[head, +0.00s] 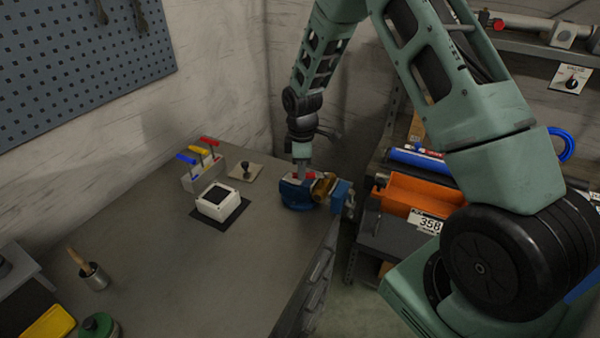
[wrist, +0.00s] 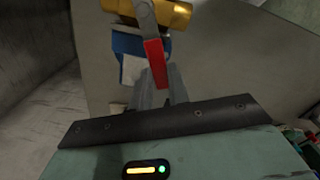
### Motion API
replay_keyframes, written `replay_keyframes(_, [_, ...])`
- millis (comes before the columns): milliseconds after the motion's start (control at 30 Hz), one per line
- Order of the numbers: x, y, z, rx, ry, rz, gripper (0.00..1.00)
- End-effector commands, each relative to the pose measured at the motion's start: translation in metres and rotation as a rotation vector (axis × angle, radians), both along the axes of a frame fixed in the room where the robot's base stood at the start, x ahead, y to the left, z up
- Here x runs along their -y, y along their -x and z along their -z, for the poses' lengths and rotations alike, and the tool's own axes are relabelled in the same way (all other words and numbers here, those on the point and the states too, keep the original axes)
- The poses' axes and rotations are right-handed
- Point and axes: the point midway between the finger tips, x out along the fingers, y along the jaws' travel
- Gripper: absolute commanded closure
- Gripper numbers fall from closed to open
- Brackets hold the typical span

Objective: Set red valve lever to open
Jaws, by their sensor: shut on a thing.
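The brass valve (head: 324,186) is held in a blue vise (head: 296,197) at the far right corner of the workbench. In the wrist view the brass valve body (wrist: 168,14) lies at the top, with the blue vise (wrist: 128,42) below it. The red valve lever (wrist: 155,62) has a grey metal stem at the valve and a red grip pointing down toward my gripper. My gripper (wrist: 157,88) is shut on the end of the red grip. In the head view my gripper (head: 301,172) comes down over the vise and hides part of the lever.
A block with blue, yellow and red levers (head: 202,172) stands left on the bench, near a white box (head: 217,201) and a small plate with a black knob (head: 245,172). Shelving with an orange bin (head: 405,196) stands right of the bench. The bench middle is clear.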

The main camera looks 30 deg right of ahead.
Motion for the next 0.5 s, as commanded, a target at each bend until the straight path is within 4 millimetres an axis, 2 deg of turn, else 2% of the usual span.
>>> replay_keyframes(500, [-0.011, 0.033, -0.002, -0.001, -0.001, -0.493, 1.0])
